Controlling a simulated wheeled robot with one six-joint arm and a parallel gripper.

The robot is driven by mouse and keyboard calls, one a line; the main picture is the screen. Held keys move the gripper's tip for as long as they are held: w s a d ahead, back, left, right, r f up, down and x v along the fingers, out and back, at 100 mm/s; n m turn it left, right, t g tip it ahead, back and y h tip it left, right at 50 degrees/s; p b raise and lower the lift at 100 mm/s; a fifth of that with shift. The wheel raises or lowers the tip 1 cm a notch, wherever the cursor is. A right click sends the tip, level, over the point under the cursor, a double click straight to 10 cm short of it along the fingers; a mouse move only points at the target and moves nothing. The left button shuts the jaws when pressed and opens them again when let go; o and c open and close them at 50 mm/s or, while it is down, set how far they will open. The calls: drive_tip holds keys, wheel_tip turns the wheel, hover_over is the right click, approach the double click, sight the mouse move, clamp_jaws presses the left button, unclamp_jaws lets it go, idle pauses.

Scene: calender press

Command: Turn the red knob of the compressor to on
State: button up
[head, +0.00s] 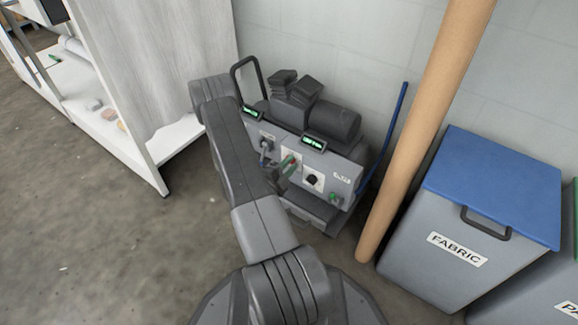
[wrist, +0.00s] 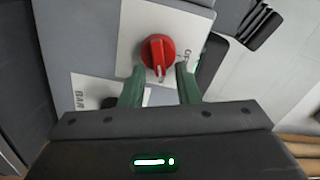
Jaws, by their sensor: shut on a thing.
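The compressor (head: 326,162) is a grey box with a black motor on top, standing against the wall in the head view. Its red knob (wrist: 157,52) sits on a white plate in the wrist view, with its white mark toward the bottom of the picture. Partly hidden lettering that looks like "OFF" is right of the knob. My gripper (wrist: 160,74) has its green fingers on either side of the knob's lower part, shut on it. In the head view my gripper (head: 288,163) is at the compressor's front panel, and my arm covers part of it.
A brown pole (head: 420,135) stands right of the compressor, with a blue-lidded fabric bin (head: 465,220) beyond it. A black knob (head: 313,180) and green displays are also on the compressor. A white cabinet (head: 160,70) stands at left. Floor at lower left is clear.

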drive_tip(key=o, duration=1)
drive_tip(key=shift+c, duration=0.2)
drive_tip(key=p+v, duration=0.3)
drive_tip(key=v, duration=1.1)
drive_tip(key=shift+p, duration=0.35)
drive_tip(key=shift+w, duration=0.1)
drive_tip(key=b+x, duration=0.3)
drive_tip(key=x, duration=1.1)
drive_tip(key=shift+b, duration=0.35)
